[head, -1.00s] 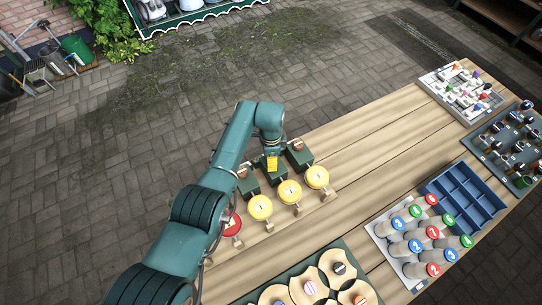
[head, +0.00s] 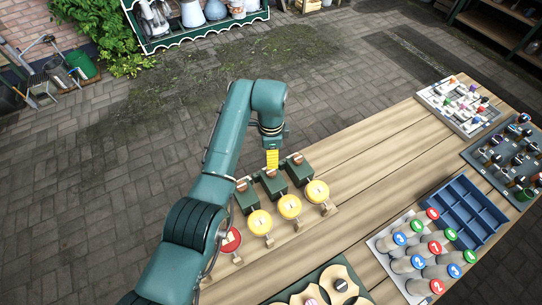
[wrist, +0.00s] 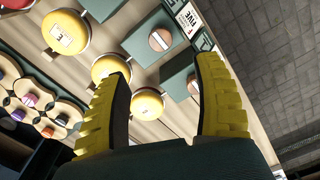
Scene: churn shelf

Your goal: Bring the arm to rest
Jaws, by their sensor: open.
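My arm reaches over the left end of the wooden table. My gripper (head: 271,160) has yellow ribbed fingers and points down near the dark green blocks (head: 301,170). In the wrist view its two fingers (wrist: 168,100) are spread wide, with nothing between them. Below and beyond them are several yellow round knobs (wrist: 147,104) and a green block with a round slotted top (wrist: 160,40). The gripper looks apart from these things. Its height above them is hard to tell from the head view.
A red knob (head: 231,240) and yellow knobs (head: 317,191) line the table. A blue divided tray (head: 482,212), a rack of grey cylinders with coloured caps (head: 428,285), and boards of small parts (head: 460,104) stand to the right. The paved floor (head: 110,150) behind is clear.

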